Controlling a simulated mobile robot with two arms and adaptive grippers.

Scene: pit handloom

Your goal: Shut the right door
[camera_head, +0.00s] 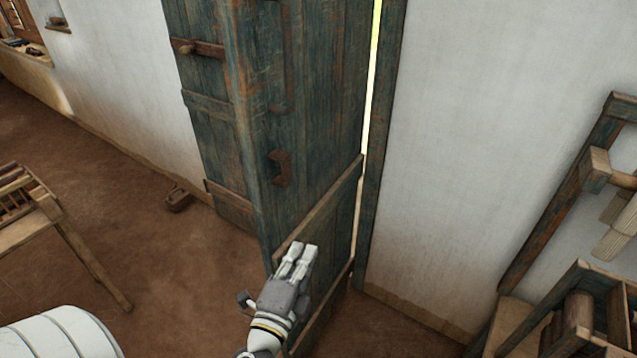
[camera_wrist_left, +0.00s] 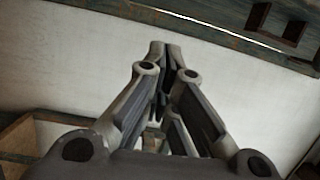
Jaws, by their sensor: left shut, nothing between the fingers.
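The right door (camera_head: 325,110) is a worn teal plank leaf with a wooden rail across its lower part. It stands ajar, its free edge swung towards me, with a bright gap along the frame post (camera_head: 385,130) on its right. The other leaf (camera_head: 205,120), with a bolt, shows to the left behind that edge. My left gripper (camera_head: 303,250) is shut and empty, in front of the right door's lower part; I cannot tell whether it touches. In the left wrist view its fingertips (camera_wrist_left: 166,50) are together before the pale wall. My right gripper is out of view.
A wooden frame with slats (camera_head: 35,205) stands on the earth floor (camera_head: 160,270) at left. A small wooden block (camera_head: 178,199) lies by the wall. Wooden shelving (camera_head: 560,320) fills the lower right corner. The floor left of the doors is mostly clear.

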